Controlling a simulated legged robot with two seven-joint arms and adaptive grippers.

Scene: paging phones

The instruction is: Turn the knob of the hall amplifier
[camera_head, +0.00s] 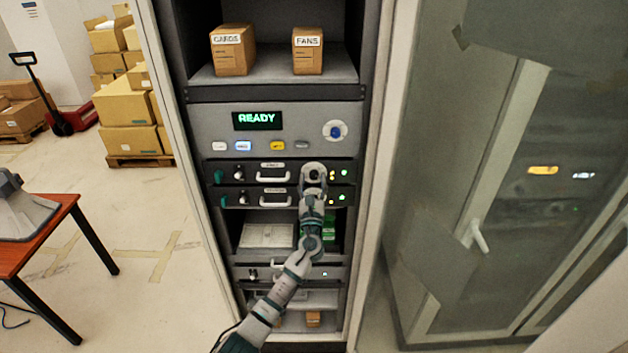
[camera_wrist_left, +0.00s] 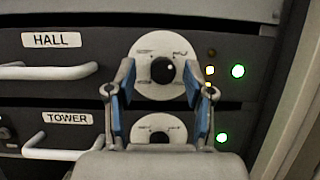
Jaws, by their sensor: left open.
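The hall amplifier (camera_head: 242,173) is the upper of two dark rack units; its HALL label (camera_wrist_left: 57,40) reads clearly in the left wrist view. Its black round knob (camera_wrist_left: 162,70) sits on a white dial plate (camera_wrist_left: 160,47) with small marks. My left gripper (camera_head: 313,175) is in front of the panel and covers the knob in the head view. In the left wrist view my left gripper (camera_wrist_left: 160,82) is open, with one blue-padded finger on each side of the knob. A gap shows between each finger and the knob. My right gripper is not in view.
The tower amplifier (camera_wrist_left: 70,118), with its own knob (camera_wrist_left: 159,137), is directly below. Pull handles (camera_wrist_left: 48,72) stick out to the left. A READY display (camera_head: 257,120) and buttons are above. A glass door (camera_head: 490,180) stands on the right.

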